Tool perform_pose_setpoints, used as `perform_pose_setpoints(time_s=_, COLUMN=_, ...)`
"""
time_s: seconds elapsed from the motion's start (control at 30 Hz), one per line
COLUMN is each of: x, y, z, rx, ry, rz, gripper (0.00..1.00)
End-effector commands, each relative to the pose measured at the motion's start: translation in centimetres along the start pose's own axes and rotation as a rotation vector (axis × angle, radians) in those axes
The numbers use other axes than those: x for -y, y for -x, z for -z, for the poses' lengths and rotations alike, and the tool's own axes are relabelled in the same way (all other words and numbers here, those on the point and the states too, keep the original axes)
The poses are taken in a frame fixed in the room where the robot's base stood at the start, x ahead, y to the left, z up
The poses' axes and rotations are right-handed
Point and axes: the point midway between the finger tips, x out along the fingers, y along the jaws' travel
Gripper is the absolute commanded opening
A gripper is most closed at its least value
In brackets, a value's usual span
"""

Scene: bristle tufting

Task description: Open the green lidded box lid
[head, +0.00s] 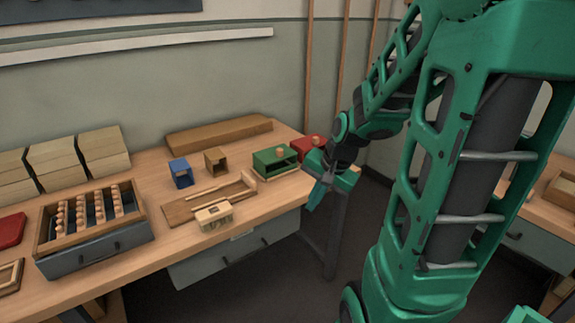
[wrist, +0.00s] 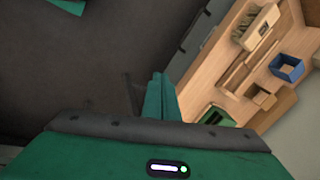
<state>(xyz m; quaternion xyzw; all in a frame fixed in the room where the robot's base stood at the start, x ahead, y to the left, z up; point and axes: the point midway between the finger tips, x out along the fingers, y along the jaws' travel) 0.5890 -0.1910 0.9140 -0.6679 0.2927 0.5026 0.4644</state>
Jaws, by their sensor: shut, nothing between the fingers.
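The green lidded box (head: 274,163) stands near the right end of the workbench in the head view. The box also shows in part in the wrist view (wrist: 218,117), at the bench's lower edge there. My gripper (head: 317,194) is to the right of the box, past the bench's end, pointing down and touching nothing. Its fingers (wrist: 161,80) are together and empty in the wrist view.
A red box (head: 308,148) stands just right of the green box, close to my wrist. Blue (head: 181,173) and brown (head: 215,160) open boxes stand to the left. A wooden tray (head: 205,203) and a cream box (head: 214,217) lie in front. A long wooden block (head: 219,134) lies behind.

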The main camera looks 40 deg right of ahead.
Motion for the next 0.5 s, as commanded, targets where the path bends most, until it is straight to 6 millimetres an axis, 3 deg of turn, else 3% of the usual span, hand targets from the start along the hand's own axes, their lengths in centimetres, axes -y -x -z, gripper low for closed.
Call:
perform_pose_setpoints(time_s=0.2, x=5.0, y=-4.8, z=3.4, rx=0.045, ry=-0.404, rz=0.225, gripper=0.00)
perform_pose_setpoints(time_s=0.5, x=10.2, y=-8.1, z=9.8, rx=0.223, ry=-1.080, rz=0.576, gripper=0.00)
